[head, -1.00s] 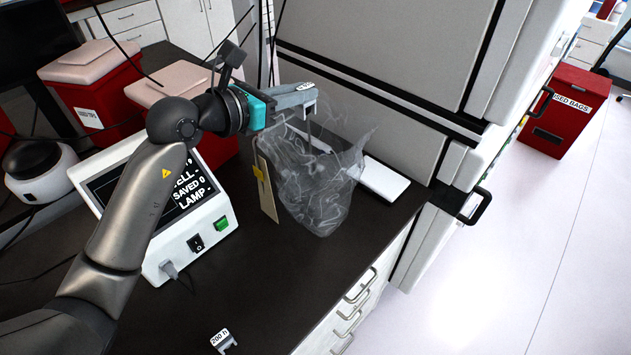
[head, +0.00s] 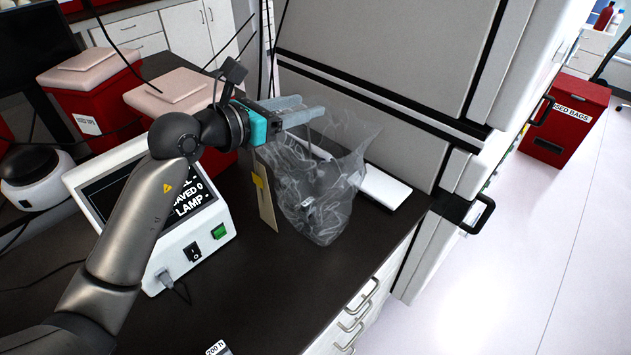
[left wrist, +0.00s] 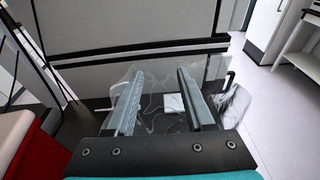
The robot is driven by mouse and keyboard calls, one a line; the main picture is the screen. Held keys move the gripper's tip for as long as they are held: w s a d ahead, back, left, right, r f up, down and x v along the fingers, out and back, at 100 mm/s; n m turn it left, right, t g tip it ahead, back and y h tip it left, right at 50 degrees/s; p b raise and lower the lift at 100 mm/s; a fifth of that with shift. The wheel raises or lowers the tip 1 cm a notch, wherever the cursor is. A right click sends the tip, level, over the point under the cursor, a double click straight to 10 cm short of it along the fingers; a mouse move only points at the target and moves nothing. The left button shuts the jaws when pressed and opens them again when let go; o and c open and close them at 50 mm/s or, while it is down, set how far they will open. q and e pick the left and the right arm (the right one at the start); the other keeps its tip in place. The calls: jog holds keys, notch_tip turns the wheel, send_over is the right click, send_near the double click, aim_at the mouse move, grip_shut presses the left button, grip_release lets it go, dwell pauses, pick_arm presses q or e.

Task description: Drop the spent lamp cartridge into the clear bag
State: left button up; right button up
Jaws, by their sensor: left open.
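The clear bag (head: 335,200) stands open on the dark bench, its crumpled film flaring at the top. It also shows below my fingers in the left wrist view (left wrist: 155,118). My left gripper (head: 308,107) is over the mouth of the bag, fingers apart and empty; both fingers show in the left wrist view (left wrist: 158,75). A small grey piece, which looks like the spent lamp cartridge (head: 308,207), is low inside the bag, seen through the film. Another cartridge-like piece labelled 200 h (head: 218,349) is at the bottom edge. My right gripper is not in view.
A white lamp unit (head: 205,245) with a screen stands left of the bag. A tan board (head: 265,195) stands against the bag's left side. A white flat box (head: 385,188) lies behind it. Red bins (head: 95,105) stand at the back left.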

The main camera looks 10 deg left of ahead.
pick_arm(q)
jog(key=b+v, duration=0.3)
jog(key=v, duration=1.2)
jog(key=shift+a, duration=0.15)
jog(key=shift+s, duration=0.1)
